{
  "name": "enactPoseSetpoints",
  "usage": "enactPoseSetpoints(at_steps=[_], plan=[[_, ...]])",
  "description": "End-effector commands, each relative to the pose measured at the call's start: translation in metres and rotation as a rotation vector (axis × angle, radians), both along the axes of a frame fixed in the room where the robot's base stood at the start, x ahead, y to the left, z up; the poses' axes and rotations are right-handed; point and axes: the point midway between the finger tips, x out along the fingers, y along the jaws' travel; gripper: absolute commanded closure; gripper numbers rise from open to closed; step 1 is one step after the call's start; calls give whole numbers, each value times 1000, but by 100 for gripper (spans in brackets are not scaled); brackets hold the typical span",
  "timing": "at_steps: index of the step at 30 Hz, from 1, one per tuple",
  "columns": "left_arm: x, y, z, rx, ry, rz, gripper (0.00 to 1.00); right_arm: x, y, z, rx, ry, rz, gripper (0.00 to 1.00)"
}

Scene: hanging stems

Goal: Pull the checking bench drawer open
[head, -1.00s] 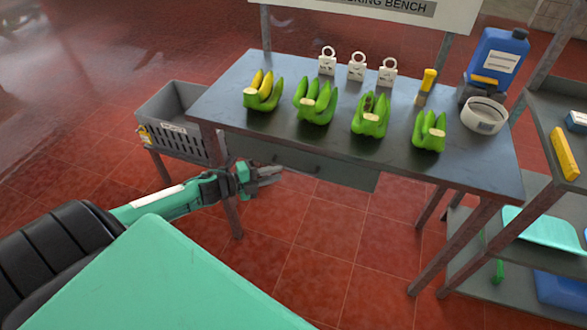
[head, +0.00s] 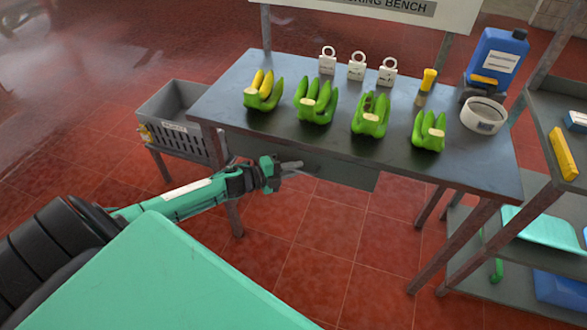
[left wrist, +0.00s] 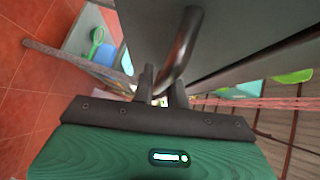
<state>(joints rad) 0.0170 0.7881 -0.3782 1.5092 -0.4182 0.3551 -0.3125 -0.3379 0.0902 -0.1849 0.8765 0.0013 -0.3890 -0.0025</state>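The checking bench (head: 240,90) is a dark grey table, and its drawer (head: 345,174) has a plain grey front under the tabletop. The drawer looks closed. My left gripper (head: 298,168) is at the drawer front, at the level of its handle, which the gripper mostly hides in the head view. In the left wrist view the dark curved handle (left wrist: 184,48) stands out from the drawer front (left wrist: 235,30). My left gripper (left wrist: 162,84) is there with its fingers apart, and the handle's lower part reaches down between the fingertips. I cannot tell whether they touch it. My right gripper is not in view.
Several banana bunches (head: 316,100), tags (head: 357,68), a tape roll (head: 483,115) and a blue jug (head: 497,58) stand on the bench. A grey crate (head: 180,135) is at its left, a shelf rack (head: 560,110) at its right. The floor before the drawer is clear.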

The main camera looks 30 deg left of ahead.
Motion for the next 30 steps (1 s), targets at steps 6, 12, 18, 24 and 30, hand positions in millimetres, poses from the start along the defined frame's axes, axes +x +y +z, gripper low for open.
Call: enactPoseSetpoints(at_steps=[6,12,18,24,30], plan=[[0,0,0,0,0,0,100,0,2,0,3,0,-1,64],[-4,-1,0,0,1,0,100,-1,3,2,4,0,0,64],[-26,-7,1,-2,5,-1,100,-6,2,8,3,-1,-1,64],[-69,-17,1,-4,7,-1,100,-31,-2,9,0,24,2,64],[-121,-29,2,-3,8,1,100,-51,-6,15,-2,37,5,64]])
